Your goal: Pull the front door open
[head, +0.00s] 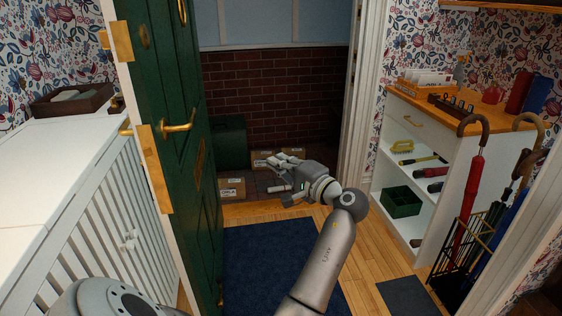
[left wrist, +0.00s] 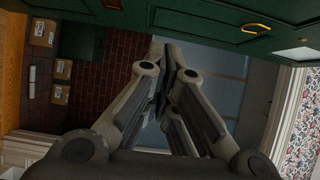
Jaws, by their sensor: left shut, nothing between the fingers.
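The green front door (head: 176,190) stands open at the left in the head view, its edge turned toward me. A brass lever handle (head: 178,127) is on its face, and brass plates (head: 153,168) sit on its edge. My left gripper (head: 278,173) is in the doorway, right of the door and apart from it. Its fingers are shut and empty, as the left wrist view also shows (left wrist: 166,78). In that view the green door (left wrist: 190,18) runs along the top with brass hardware (left wrist: 256,28). My right gripper is not in view.
A white slatted cabinet (head: 85,200) stands close by the door on the left. Cardboard boxes (head: 231,187) lie beyond the doorway by a brick wall (head: 275,90). A blue mat (head: 262,262) covers the floor. White shelves (head: 432,150) and an umbrella stand (head: 462,255) stand right.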

